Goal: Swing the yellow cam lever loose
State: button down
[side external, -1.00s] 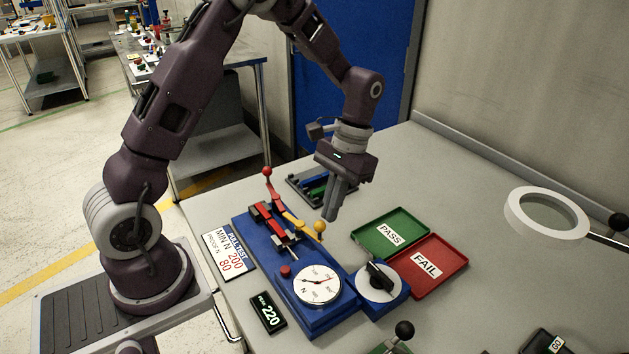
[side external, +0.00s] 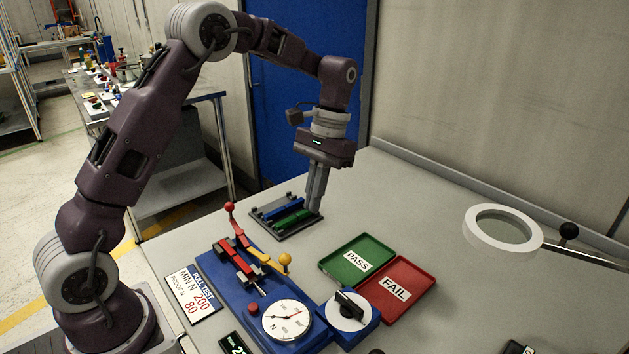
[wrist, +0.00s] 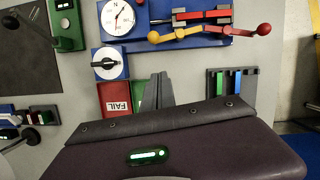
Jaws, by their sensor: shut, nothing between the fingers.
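The yellow cam lever (side external: 262,257) with its yellow ball knob (side external: 285,259) is mounted on the blue pull-test base (side external: 225,292). The lever also shows at the top of the wrist view (wrist: 180,33), beside the red-handled clamp. My gripper (side external: 315,208) points down, with its fingers together and nothing between them. It is beyond the lever, apart from it, beside the right end of the dark rack. In the wrist view my fingers (wrist: 158,90) stand in front of the trays, well below the lever.
The dark rack (side external: 257,215) holds blue and green bars. A red ball-topped lever (side external: 230,208) rises beside the yellow one. A dial gauge (side external: 288,320), black knob (side external: 349,306), green PASS tray (side external: 330,267) and red FAIL tray (side external: 427,275) stand nearby. A ring magnifier (side external: 472,232) stands right.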

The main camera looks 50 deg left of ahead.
jog(key=v, duration=0.4)
jog(key=s+d+r+t, duration=0.3)
jog(key=s+r+t, duration=0.2)
jog(key=s+r, duration=0.7)
jog(key=s+d+f+t, duration=0.1)
jog(key=s+f+t, duration=0.1)
jog(key=s, duration=0.5)
jog(key=s+f+m+t, duration=0.1)
jog(key=s+f+t, duration=0.1)
jog(key=s, duration=0.5)
jog(key=shift+d+f+m, duration=0.3)
jog(key=shift+d+f, duration=0.1)
jog(key=shift+f, duration=0.1)
